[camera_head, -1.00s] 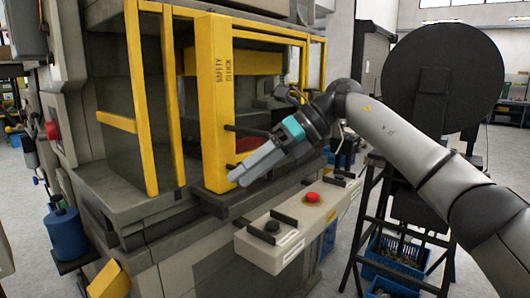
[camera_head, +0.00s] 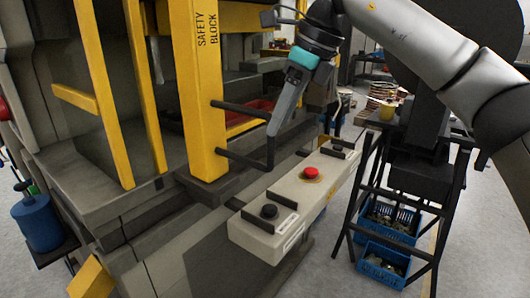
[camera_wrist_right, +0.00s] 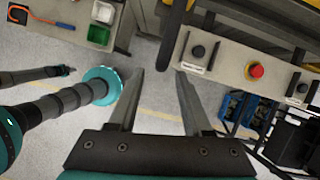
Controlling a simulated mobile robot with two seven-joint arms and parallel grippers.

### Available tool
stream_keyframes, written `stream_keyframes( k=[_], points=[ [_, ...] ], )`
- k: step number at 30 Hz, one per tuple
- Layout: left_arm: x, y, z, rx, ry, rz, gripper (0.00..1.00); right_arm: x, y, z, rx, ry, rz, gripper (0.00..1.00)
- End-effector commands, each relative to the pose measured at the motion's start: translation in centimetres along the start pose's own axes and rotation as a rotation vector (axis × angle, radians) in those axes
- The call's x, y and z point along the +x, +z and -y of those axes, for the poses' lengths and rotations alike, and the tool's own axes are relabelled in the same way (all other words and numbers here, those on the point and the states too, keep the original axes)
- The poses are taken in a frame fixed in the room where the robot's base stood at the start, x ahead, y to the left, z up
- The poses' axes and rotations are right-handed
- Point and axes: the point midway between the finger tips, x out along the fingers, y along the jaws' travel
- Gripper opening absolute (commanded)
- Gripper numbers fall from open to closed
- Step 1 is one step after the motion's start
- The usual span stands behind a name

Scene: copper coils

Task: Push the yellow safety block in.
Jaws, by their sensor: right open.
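The yellow safety block (camera_head: 203,100) is an upright post lettered "SAFETY BLOCK" on the front of the press, with two dark bars sticking out to its right. The upper dark bar (camera_head: 238,109) ends beside my right gripper's fingers; contact cannot be told. The lower bar (camera_head: 243,159) ends near a short dark upright piece below the fingertips. My right gripper (camera_head: 272,132) points down, to the right of the block and apart from the post. In the wrist view my right gripper (camera_wrist_right: 158,75) is open with nothing between its fingers.
A pale control panel (camera_head: 255,238) with a red button (camera_head: 311,173) and black buttons lies below the right gripper. A dark stand with blue crates (camera_head: 380,260) is at the right. A blue canister (camera_head: 40,225) is at the left. Open floor shows at lower right.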

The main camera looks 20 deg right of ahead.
Motion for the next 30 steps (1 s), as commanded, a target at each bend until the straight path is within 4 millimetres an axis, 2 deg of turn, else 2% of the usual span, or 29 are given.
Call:
stream_keyframes(
  k=[1, 6, 9, 12, 17, 24, 26, 30],
  points=[
    [0.2, -0.3, 0.1, 0.0, -0.002, -0.005, 0.0, 1.4, -0.1, -0.1, -0.001, 0.003, -0.004, 0.49],
    [0.3, -2.2, 0.5, 0.0, -0.007, -0.035, 0.0, 4.7, 0.0, -0.1, 0.0, 0.003, -0.002, 0.49],
    [0.3, -3.0, 0.7, 0.0, -0.009, -0.051, 0.0, 6.2, 0.0, -0.1, -0.001, 0.002, 0.0, 0.49],
    [0.3, -3.1, 0.7, -0.001, -0.009, -0.052, 0.0, 7.3, 0.0, 0.0, 0.0, 0.001, 0.0, 0.49],
    [0.4, -2.8, 0.7, -0.001, -0.009, -0.047, 0.0, 8.1, 0.0, -0.1, 0.0, 0.001, 0.001, 0.49],
    [0.4, -2.0, 0.6, -0.001, -0.008, -0.035, 0.0, 8.2, 0.1, -0.1, 0.0, 0.001, 0.001, 0.49],
    [0.4, -2.0, 0.6, -0.001, -0.008, -0.034, 0.0, 8.2, 0.1, -0.1, 0.0, 0.001, 0.001, 0.45],
    [0.4, -2.0, 0.6, -0.001, -0.008, -0.033, 0.0, 8.2, 0.1, -0.1, 0.0, 0.001, 0.001, 0.29]
  ],
)
